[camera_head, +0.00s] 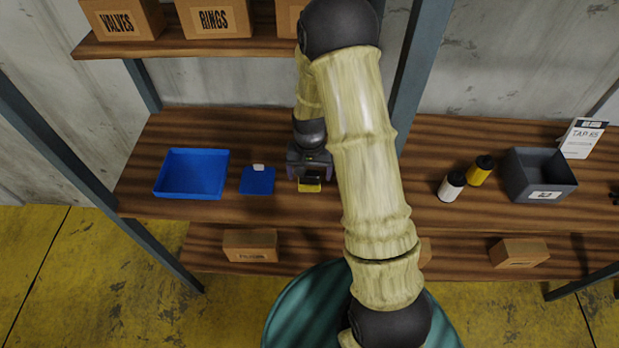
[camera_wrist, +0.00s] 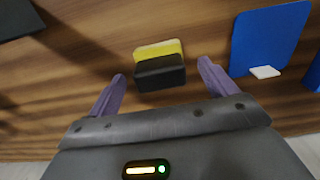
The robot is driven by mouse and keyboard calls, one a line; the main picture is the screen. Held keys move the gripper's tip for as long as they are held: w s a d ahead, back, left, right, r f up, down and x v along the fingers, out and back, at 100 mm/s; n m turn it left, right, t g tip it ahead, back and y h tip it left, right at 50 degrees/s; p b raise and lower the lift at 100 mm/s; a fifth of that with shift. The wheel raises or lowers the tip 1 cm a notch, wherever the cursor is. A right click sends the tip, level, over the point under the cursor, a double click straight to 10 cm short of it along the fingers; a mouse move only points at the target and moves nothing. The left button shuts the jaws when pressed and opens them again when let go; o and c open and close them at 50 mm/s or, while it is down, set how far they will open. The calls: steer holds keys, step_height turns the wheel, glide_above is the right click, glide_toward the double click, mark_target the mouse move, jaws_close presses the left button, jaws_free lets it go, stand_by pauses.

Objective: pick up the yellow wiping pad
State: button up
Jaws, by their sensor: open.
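The yellow wiping pad (camera_head: 309,187) lies on the wooden shelf, with a black block-like part on it. In the wrist view the yellow pad (camera_wrist: 158,49) shows as a strip behind its black part (camera_wrist: 160,73). My gripper (camera_head: 310,175) is right over the pad in the head view. In the wrist view its two purple fingers (camera_wrist: 162,82) are spread wide, one to each side of the pad's black part, with gaps between. The gripper is open and holds nothing. My gripper and wrist hide part of the pad in the head view.
A blue mat (camera_head: 257,181) with a small white piece (camera_head: 258,167) lies left of the pad, and a blue tray (camera_head: 192,174) beyond it. A white bottle (camera_head: 451,187), a yellow bottle (camera_head: 480,171) and a grey bin (camera_head: 539,176) stand right. A shelf post (camera_head: 424,60) rises behind my arm.

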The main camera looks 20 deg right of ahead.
steer(key=shift+f, duration=1.4)
steer(key=c, duration=1.1)
